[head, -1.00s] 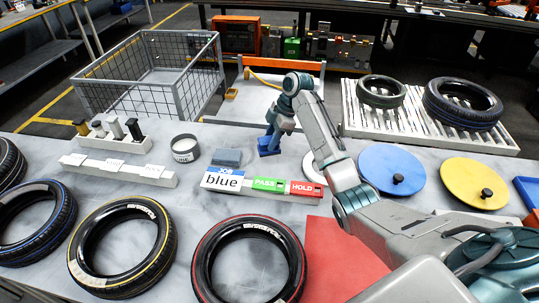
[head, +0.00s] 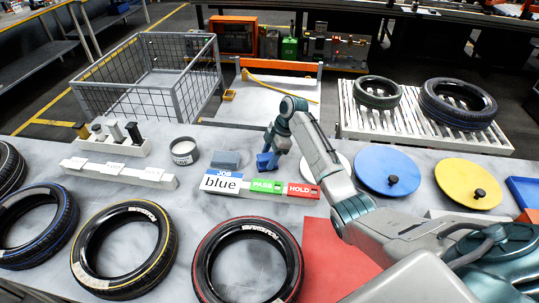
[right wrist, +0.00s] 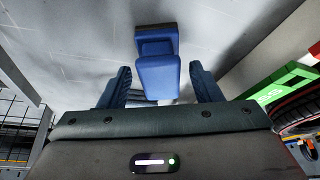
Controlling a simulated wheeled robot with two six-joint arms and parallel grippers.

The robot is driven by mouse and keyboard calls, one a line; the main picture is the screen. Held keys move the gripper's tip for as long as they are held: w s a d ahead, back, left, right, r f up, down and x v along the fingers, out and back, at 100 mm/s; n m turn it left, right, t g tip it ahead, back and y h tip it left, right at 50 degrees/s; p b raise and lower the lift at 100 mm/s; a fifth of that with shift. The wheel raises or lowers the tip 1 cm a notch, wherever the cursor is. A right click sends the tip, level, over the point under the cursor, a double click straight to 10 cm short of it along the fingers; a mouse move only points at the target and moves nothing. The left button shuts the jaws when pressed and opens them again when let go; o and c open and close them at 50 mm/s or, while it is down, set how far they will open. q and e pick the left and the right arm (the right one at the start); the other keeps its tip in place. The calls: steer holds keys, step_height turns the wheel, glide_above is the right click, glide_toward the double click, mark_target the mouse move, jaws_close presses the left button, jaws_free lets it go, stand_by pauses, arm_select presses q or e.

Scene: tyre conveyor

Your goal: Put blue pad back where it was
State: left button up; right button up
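The blue pad (head: 266,162) is at the tabletop behind the green PASS tile. In the right wrist view the blue pad (right wrist: 157,76) lies between the two fingers of my right gripper (right wrist: 160,88), with a visible gap on each side. My right gripper (head: 272,150) points down over the pad and is open around it. In the head view the fingers partly cover the pad's upper part. Whether the pad's base fully touches the table is hard to tell. My left gripper is not in view.
A JOB card reading blue (head: 221,183) stands beside the PASS (head: 265,187) and HOLD (head: 303,191) tiles. Blue (head: 372,168) and yellow (head: 455,182) discs lie right. Tyres line the front.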

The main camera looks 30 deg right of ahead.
steer(key=shift+r, duration=0.1)
steer(key=b+v, duration=0.3)
steer(key=v, duration=0.9)
